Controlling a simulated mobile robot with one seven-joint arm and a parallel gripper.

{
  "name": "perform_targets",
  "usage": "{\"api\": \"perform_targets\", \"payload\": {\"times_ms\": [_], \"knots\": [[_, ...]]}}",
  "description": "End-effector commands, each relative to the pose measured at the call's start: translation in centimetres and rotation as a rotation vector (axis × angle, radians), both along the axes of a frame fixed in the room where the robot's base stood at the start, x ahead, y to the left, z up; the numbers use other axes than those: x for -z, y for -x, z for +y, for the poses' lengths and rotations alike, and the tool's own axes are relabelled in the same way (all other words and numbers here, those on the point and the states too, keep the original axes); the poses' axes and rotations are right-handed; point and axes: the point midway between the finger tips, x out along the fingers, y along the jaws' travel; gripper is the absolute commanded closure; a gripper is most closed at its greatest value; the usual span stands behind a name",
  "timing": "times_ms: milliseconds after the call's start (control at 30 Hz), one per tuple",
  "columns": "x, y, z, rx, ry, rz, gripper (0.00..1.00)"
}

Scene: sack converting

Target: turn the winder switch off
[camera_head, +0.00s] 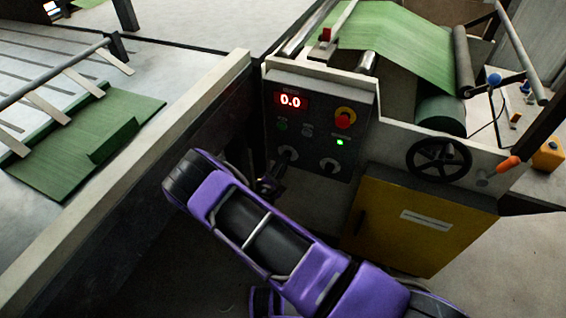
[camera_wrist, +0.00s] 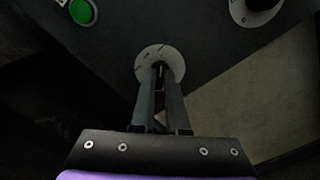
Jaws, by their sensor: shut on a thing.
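Two rotary switches sit low on the dark control panel (camera_head: 312,104); their labels are too small to read, so I cannot tell which is the winder switch. My gripper (camera_head: 283,164) is at the left rotary switch (camera_head: 288,152). In the wrist view, my gripper (camera_wrist: 160,72) is shut on this switch's knob, in front of its pale round dial plate (camera_wrist: 147,57). The fingers hide most of the knob, and its setting cannot be read. The right rotary switch (camera_head: 329,166) stands apart from my gripper and also shows in the wrist view (camera_wrist: 254,10).
The panel has a red display (camera_head: 291,100) reading 0.0, a red emergency button (camera_head: 343,120) and a lit green lamp (camera_head: 340,142). A green button (camera_wrist: 82,11) is near my gripper. A black handwheel (camera_head: 438,158) and yellow cabinet (camera_head: 415,222) are to the right.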

Motion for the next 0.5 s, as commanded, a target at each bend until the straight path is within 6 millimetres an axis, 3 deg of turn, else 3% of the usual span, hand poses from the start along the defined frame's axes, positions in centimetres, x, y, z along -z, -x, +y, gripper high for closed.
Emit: {"api": "perform_targets", "payload": {"times_ms": [500], "knots": [[0.06, 0.06, 0.04, -0.001, 0.101, 0.036, 1.0]]}}
